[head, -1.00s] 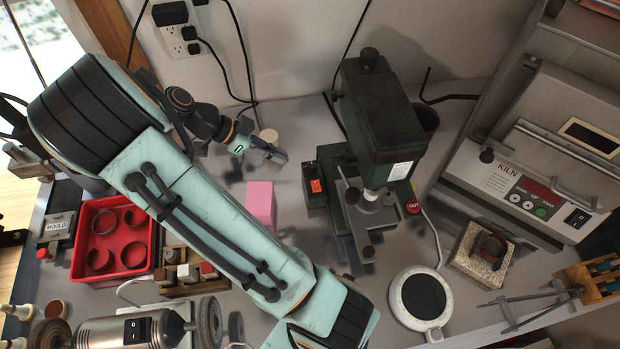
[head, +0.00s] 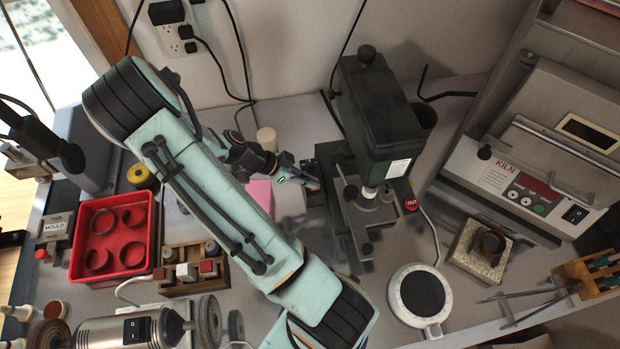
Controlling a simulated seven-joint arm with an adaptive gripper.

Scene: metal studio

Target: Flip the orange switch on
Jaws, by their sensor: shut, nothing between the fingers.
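The dark green drill press (head: 378,110) stands at the back middle of the bench. The orange switch sits on a small dark box at the left side of its base. My gripper (head: 313,184) is at that box, its fingers shut with nothing visible between them. The gripper now covers the orange switch, so I cannot see its position or whether the fingers touch it. My arm reaches in from the lower middle, over the left of the bench, and its wrist bends right toward the press.
A pink block (head: 262,195) stands below my wrist, and a cream cylinder (head: 267,138) behind it. A red tray (head: 84,266) lies at left. A round white plate (head: 398,300) lies in front of the press, and the kiln (head: 495,180) is at right.

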